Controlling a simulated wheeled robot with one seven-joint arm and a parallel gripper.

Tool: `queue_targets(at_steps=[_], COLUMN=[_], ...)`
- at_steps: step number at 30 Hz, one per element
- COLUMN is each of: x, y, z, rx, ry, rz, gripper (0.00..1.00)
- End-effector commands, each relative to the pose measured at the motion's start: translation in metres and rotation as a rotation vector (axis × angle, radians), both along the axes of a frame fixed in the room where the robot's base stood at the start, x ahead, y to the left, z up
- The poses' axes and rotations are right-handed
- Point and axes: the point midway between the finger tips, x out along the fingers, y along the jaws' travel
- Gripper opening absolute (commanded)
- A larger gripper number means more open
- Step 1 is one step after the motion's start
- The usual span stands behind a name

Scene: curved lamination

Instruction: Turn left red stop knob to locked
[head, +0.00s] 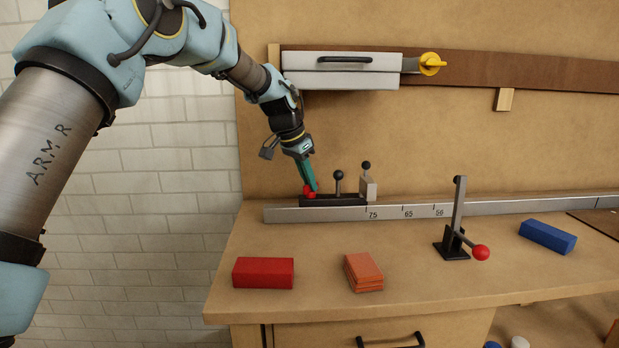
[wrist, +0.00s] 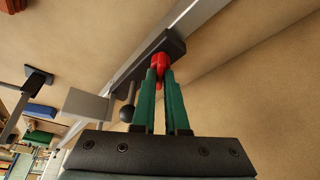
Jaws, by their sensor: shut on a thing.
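The left red stop knob (head: 308,191) sits at the left end of a black stop block (head: 345,201) on the metal rail. My gripper (head: 314,186) reaches down to it from the upper left, and its green fingers hide part of the knob. In the wrist view, the red knob (wrist: 160,64) lies between the tips of my gripper (wrist: 161,75), which is shut on it. The knob's exact turn angle cannot be told.
A black ball-topped lever (head: 338,177) and a grey block with a small black knob (head: 368,188) stand just right of the red knob. A clamp with a red ball handle (head: 481,253) stands further right. Red (head: 263,272), orange (head: 363,271) and blue (head: 547,236) blocks lie on the bench.

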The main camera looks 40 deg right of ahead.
Motion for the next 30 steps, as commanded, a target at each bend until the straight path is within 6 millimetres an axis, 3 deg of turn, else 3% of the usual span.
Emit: queue_targets(at_steps=[15, 30], x=[0.0034, 0.0036], y=[0.0001, -0.0002], z=[0.0001, -0.0026], rx=[0.004, 0.006], ry=[0.002, 0.002], rz=[-0.446, -0.631], gripper=[0.0, 0.0])
